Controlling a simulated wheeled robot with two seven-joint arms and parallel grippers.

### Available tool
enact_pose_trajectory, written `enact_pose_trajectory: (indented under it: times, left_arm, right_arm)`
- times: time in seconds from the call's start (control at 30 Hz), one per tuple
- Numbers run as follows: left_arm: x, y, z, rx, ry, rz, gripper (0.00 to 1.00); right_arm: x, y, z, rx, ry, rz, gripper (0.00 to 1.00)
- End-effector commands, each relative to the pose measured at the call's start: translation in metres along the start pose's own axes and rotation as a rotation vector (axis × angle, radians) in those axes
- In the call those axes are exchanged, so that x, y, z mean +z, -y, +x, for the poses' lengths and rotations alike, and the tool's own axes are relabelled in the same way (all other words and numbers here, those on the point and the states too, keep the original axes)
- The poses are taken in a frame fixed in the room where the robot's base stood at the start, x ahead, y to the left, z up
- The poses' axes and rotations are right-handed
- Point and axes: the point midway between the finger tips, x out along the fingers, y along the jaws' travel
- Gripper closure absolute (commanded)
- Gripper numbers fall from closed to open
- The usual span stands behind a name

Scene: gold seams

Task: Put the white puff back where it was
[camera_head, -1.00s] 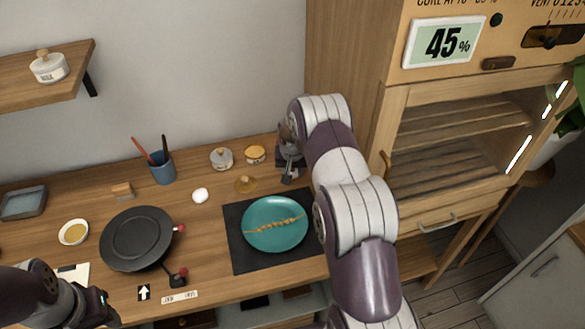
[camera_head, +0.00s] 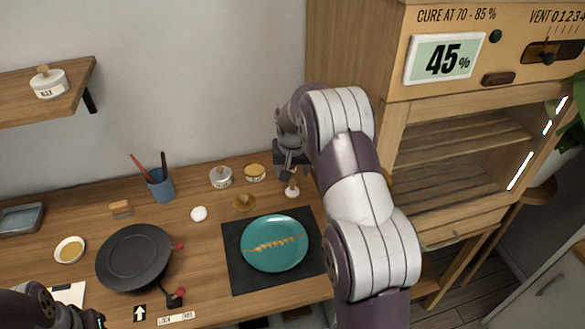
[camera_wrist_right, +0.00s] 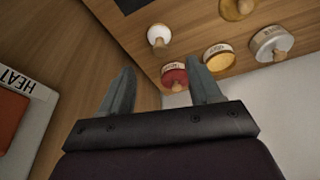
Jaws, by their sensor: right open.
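A white puff with a wooden knob (camera_head: 292,191) stands on the counter just behind the dark mat. It also shows in the right wrist view (camera_wrist_right: 158,37), beyond my fingertips and apart from them. My right gripper (camera_head: 290,174) is above and behind it, with its open, empty fingers spread in the wrist view (camera_wrist_right: 165,84). A red-topped pot (camera_wrist_right: 174,76) shows between and beyond those fingers; in the head view my gripper hides it. A plain white ball (camera_head: 199,214) lies farther left. My left gripper (camera_head: 98,318) is at the bottom left edge, mostly cut off.
A teal plate with a gold seam (camera_head: 274,262) lies on the dark mat (camera_head: 245,285). A white pot (camera_head: 221,177), a yellow-lidded pot (camera_head: 255,172) and a gold piece (camera_head: 245,203) stand left of my right gripper. A wooden cabinet (camera_head: 350,60) is close on the right.

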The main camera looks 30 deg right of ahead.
Motion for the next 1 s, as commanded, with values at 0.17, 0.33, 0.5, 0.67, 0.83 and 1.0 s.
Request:
enact_pose_trajectory:
  times: [0.17,0.33,0.5,0.67,0.83,1.0]
  left_arm:
    - [0.000,0.000,0.001,0.000,0.000,0.000,0.57]
    - [0.000,0.000,0.001,0.000,0.000,0.000,0.57]
    - [0.000,0.000,0.001,0.000,0.000,0.000,0.57]
    - [0.000,0.000,0.001,0.000,0.000,0.000,0.57]
    - [0.000,0.000,0.001,0.000,0.000,0.000,0.57]
    - [0.000,0.000,0.001,0.000,0.000,0.000,0.57]
  right_arm:
    - [0.025,0.012,-0.026,-0.013,0.018,-0.058,0.37]
    - [0.139,0.035,-0.079,-0.065,0.083,-0.287,0.37]
    - [0.241,0.024,-0.108,-0.098,0.135,-0.466,0.37]
    - [0.273,0.015,-0.113,-0.105,0.153,-0.518,0.37]
    - [0.273,0.015,-0.113,-0.105,0.155,-0.517,0.37]
    - [0.273,0.015,-0.113,-0.104,0.156,-0.516,0.37]
